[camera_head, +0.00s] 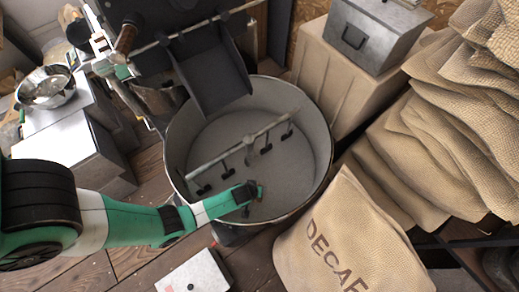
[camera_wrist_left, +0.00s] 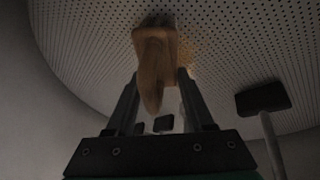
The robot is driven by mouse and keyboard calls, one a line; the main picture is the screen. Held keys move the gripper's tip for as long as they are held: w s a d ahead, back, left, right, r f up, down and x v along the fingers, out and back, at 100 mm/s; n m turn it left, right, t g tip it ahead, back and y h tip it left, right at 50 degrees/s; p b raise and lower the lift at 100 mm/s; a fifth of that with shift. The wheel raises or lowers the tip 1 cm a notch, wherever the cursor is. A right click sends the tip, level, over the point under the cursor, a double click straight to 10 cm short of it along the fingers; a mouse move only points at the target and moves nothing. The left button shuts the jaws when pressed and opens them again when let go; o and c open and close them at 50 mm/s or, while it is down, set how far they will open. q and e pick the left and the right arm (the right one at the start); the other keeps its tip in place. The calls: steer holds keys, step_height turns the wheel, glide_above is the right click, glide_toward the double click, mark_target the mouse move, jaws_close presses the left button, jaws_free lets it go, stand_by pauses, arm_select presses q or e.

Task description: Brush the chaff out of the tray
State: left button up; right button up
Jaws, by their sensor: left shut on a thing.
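The round metal tray (camera_head: 317,128) stands in the middle of the head view, with a grey floor that looks perforated in the left wrist view (camera_wrist_left: 95,45). My left gripper (camera_head: 254,193) is inside the tray, low over its near right part. It is shut on a wooden brush (camera_wrist_left: 155,60), whose brown handle lies between the fingers in the left wrist view. The brush's bristles are hidden. A faint tan patch (camera_wrist_left: 205,50), perhaps chaff, shows on the floor beside the brush. My right gripper is not in view.
A stirring arm (camera_head: 225,152) with several paddles crosses the tray behind my gripper; one paddle (camera_wrist_left: 263,99) is close on the right in the wrist view. A dark chute (camera_head: 212,80) overhangs the back rim. A DECAF sack (camera_head: 350,240) stands at the front right.

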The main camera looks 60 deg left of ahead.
arm_select(q)
steer(key=shift+s+a+f, duration=0.1)
steer(key=shift+s+a, duration=0.1)
steer(key=shift+a, duration=0.8)
steer(key=shift+s+a+f, duration=0.1)
steer(key=shift+s+a, duration=0.1)
steer(key=shift+a, duration=0.8)
steer(key=shift+s+a+r, duration=0.1)
steer(key=shift+s+a, duration=0.1)
steer(key=shift+a, duration=0.8)
steer(key=shift+s+a, duration=0.2)
steer(key=shift+a, duration=0.75)
steer(key=shift+w, duration=0.35)
steer(key=shift+w+a, duration=0.15)
steer(key=shift+w, duration=0.35)
steer(key=shift+w+d, duration=0.15)
steer(key=shift+d, duration=0.85)
steer(key=shift+w+d, duration=0.15)
steer(key=shift+d, duration=0.8)
steer(key=shift+d, duration=0.1)
